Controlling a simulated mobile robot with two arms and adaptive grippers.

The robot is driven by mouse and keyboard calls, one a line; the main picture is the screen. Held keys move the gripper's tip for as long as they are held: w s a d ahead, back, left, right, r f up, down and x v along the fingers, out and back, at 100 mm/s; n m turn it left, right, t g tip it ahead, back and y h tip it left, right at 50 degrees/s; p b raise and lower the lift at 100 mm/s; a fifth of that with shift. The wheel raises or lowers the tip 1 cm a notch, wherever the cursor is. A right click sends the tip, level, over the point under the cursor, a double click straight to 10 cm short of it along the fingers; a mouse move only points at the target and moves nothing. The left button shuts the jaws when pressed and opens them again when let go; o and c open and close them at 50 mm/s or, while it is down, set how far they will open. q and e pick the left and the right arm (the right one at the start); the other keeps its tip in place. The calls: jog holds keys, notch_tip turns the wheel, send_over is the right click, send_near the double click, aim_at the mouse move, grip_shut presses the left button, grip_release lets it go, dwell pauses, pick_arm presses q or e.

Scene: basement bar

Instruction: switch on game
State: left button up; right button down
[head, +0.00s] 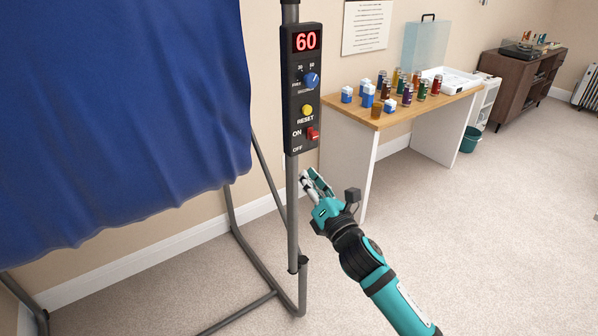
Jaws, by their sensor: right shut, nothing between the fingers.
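The game's black control box (302,90) is fixed to a grey upright pole in the middle of the head view. Its red display (305,41) reads 60. Below are a blue knob (311,80), a yellow reset button (307,110) and a red switch (313,134) between the ON and OFF labels. The switch sits nearer the ON label, though its exact setting is hard to tell. My right gripper (304,181) is shut and empty, just below the box and beside the pole, apart from the switch. My left gripper is not in view.
A large blue cloth (115,110) hangs on a grey metal frame (243,245) at the left. A wooden-topped table (375,118) with several small jars and boxes stands behind at the right. A brown cabinet (515,80) is farther back. The carpet at the right is clear.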

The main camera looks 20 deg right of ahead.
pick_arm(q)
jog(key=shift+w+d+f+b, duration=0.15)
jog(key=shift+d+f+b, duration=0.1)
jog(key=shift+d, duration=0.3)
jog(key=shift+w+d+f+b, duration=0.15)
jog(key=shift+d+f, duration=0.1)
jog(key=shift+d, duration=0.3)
pick_arm(e)
jog(key=v, duration=0.5)
jog(key=shift+s+d, duration=0.1)
jog(key=shift+s, duration=0.15)
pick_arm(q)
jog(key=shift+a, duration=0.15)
pick_arm(e)
jog(key=shift+f, duration=0.1)
